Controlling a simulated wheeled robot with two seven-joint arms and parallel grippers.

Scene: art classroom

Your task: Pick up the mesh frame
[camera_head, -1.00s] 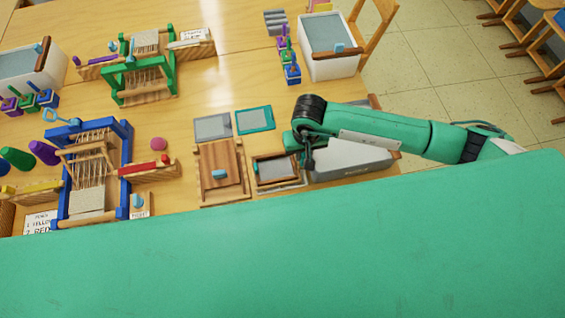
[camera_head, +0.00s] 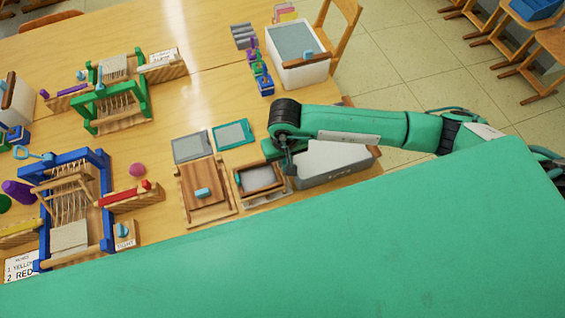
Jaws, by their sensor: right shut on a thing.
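A small wood-rimmed frame with a grey mesh panel (camera_head: 258,179) is near the front of the table, between a wooden board and a grey tub. My right gripper (camera_head: 284,160) is at its upper right corner and is shut on it. The fingertips are mostly hidden by my green wrist, so the exact grip is unclear. I cannot tell whether the frame is lifted. Two other flat panels are behind it: a grey one (camera_head: 192,147) and a teal-rimmed one (camera_head: 233,134). My left gripper is not in view.
The wooden board with a blue handle (camera_head: 205,191) is just left. The grey tub (camera_head: 337,164) of pale contents is close on the right, under my arm. Blue (camera_head: 98,200) and green (camera_head: 142,98) looms stand further left. Bare tabletop lies behind the panels.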

